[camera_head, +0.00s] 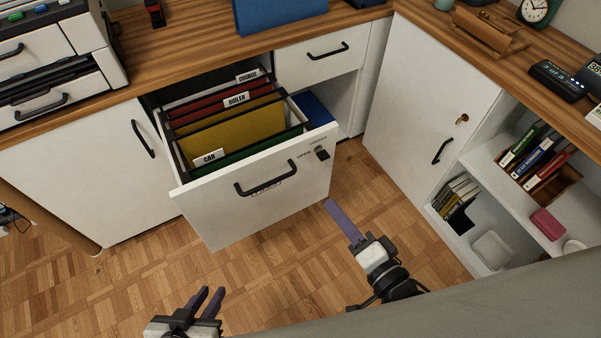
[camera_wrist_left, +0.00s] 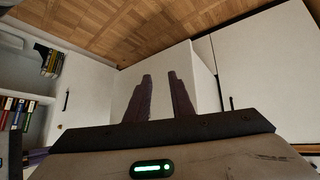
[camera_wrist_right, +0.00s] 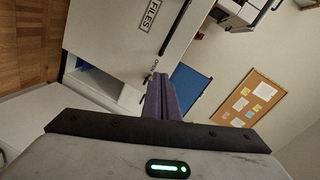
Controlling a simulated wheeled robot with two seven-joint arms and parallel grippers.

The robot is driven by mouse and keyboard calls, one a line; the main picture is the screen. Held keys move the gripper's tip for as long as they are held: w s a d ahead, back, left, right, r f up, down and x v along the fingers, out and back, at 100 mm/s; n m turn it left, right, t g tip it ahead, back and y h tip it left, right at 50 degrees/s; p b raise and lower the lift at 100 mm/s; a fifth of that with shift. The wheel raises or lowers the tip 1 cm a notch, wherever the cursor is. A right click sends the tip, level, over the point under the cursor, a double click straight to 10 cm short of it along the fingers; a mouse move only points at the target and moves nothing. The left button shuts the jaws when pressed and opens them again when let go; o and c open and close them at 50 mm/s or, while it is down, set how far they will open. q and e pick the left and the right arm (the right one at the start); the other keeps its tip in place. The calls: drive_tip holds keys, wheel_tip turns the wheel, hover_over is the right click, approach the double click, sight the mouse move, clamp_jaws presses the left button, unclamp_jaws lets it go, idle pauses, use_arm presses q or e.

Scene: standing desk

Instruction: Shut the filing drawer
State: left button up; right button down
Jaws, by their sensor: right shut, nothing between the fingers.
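The filing drawer (camera_head: 225,215) is pulled out from under the desk in the head view, its white front facing me. Its black handle (camera_head: 265,178) is on the front, with a lock near the upper right corner. Hanging folders (camera_head: 235,130) in green, yellow and red stand inside. My right gripper (camera_head: 330,205) is shut and empty, its tips close to the right end of the drawer front; contact cannot be told. The right wrist view shows the shut fingers (camera_wrist_right: 165,95) by a white panel with a FILES label (camera_wrist_right: 150,14). My left gripper (camera_head: 208,298) is open and empty, low in front of the drawer.
A white cupboard door (camera_head: 415,110) is shut on the right, beside open shelves with books (camera_head: 535,155). Another shut cupboard (camera_head: 80,170) stands left of the drawer. A smaller drawer (camera_head: 315,60) above right is shut. The wooden floor (camera_head: 130,275) in front is clear.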

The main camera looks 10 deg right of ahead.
drive_tip(key=w+m+t+b, duration=0.1)
drive_tip(key=m+t+b, duration=0.1)
drive_tip(key=m, duration=0.1)
drive_tip(key=b, duration=0.1)
approach(294, 148)
drive_tip(key=shift+m+y, duration=0.3)
drive_tip(key=shift+m, duration=0.1)
drive_tip(key=x, duration=0.6)
drive_tip(key=shift+w, duration=0.25)
drive_tip(key=shift+w, duration=0.1)
